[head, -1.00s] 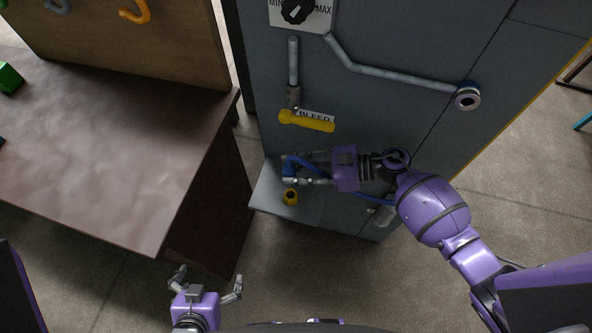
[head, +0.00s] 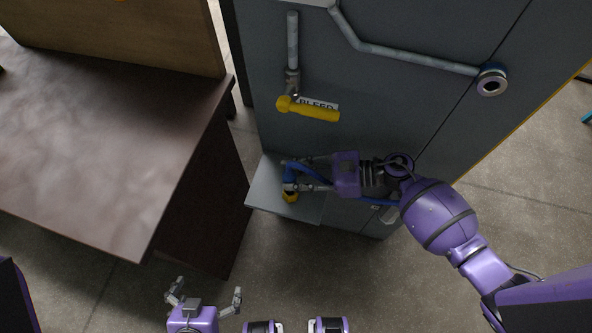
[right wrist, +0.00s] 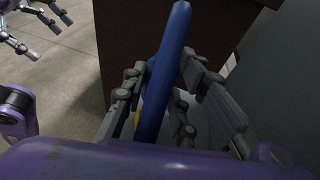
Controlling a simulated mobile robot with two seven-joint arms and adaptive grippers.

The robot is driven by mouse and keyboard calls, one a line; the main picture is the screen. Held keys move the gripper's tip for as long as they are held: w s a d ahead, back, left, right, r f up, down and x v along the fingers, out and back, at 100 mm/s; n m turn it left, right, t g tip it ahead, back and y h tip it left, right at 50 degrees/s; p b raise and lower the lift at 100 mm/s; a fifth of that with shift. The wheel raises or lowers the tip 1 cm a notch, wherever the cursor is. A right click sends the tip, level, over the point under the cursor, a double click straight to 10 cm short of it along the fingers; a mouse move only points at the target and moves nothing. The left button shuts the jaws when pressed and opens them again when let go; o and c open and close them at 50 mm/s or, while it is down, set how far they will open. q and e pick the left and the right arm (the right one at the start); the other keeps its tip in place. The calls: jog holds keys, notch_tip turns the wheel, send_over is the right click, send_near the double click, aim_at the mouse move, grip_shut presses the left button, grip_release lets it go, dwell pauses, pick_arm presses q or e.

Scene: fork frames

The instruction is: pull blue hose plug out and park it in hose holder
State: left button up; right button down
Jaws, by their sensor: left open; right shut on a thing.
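My right gripper (head: 291,175) is shut on the blue hose plug (head: 289,170) at the grey shelf by the cabinet's front. The blue hose (right wrist: 172,75) passes between the fingers in the right wrist view. A small yellow cup (head: 290,197), apparently the hose holder, is on the shelf. The gripper's lower finger and plug overlap its upper part in the head view. I cannot tell whether the plug is inside it or just above. The pipe socket with a blue ring (head: 491,81) is empty. My left gripper (head: 205,291) is open and empty, low over the floor.
The grey cabinet (head: 400,95) carries pipes and a yellow bleed lever (head: 313,109) above my right gripper. The grey shelf (head: 264,193) is small. A brown table (head: 100,150) stands to the left, with a gap of floor in front of it.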

pick_arm(q)
jog(key=shift+f, duration=0.1)
pick_arm(e)
jog(key=shift+w, duration=0.1)
pick_arm(q)
jog(key=shift+s, duration=0.15)
jog(key=shift+s+f+b, duration=0.5)
jog(key=shift+f, duration=0.25)
pick_arm(e)
jog(key=shift+f, duration=0.1)
dwell(1.2)
pick_arm(q)
jog(key=shift+s+f, duration=0.15)
jog(key=shift+f, duration=0.05)
jog(key=shift+f+b, duration=0.2)
jog(key=shift+b, duration=0.1)
pick_arm(e)
jog(key=shift+f, duration=0.15)
pick_arm(q)
jog(key=shift+s+f, duration=0.25)
pick_arm(e)
jog(key=shift+f, duration=0.25)
